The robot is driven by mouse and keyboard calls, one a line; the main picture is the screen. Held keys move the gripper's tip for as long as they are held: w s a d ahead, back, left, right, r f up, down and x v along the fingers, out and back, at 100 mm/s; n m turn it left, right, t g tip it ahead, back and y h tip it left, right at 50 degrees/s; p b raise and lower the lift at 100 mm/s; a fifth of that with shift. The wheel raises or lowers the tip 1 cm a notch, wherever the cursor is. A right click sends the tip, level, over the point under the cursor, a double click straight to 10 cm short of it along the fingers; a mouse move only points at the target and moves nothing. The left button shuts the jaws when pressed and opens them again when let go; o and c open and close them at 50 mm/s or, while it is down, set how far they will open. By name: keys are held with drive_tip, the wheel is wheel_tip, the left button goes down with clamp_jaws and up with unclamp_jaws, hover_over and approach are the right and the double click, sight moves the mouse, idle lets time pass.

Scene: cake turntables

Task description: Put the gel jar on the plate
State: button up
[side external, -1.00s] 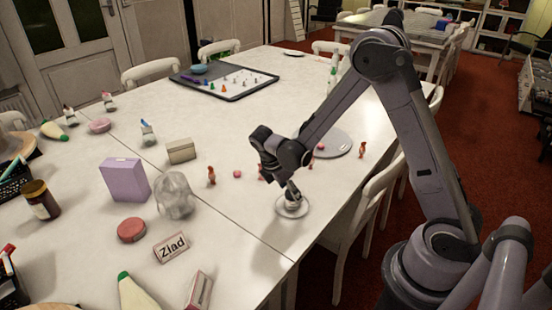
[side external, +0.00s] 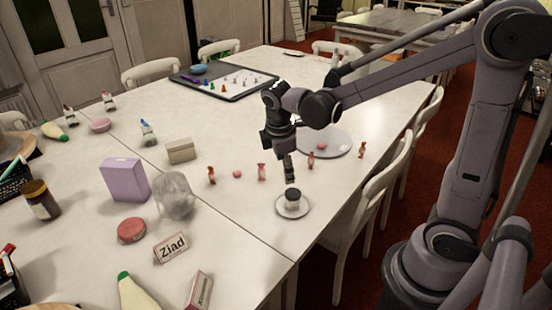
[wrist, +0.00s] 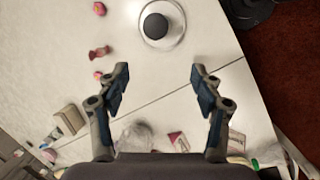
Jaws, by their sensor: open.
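A small jar with a dark lid (side external: 292,195), which looks like the gel jar, stands upright on a small round plate (side external: 303,211) near the table's right edge. The wrist view shows the dark lid (wrist: 156,26) inside the pale rim of the plate (wrist: 178,34), near the top of the picture. My gripper (side external: 289,172) is above and just behind the jar in the side view, apart from it. In the wrist view its two fingers (wrist: 161,80) are spread wide with nothing between them.
A larger grey plate (side external: 337,147) lies behind my gripper. Small reddish figures (side external: 261,172) stand to its left. A clear glass jar (side external: 176,197), a purple box (side external: 124,180) and a name sign (side external: 171,247) are farther left. The table right around the small plate is clear.

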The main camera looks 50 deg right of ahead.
drive_tip(key=s+a+r+m+t+y, duration=0.3)
drive_tip(key=s+a+r+m+t, duration=0.2)
drive_tip(key=s+m, duration=0.3)
drive_tip(key=shift+s+m+t, duration=0.3)
drive_tip(key=shift+m+t, duration=0.3)
drive_tip(key=shift+m, duration=0.6)
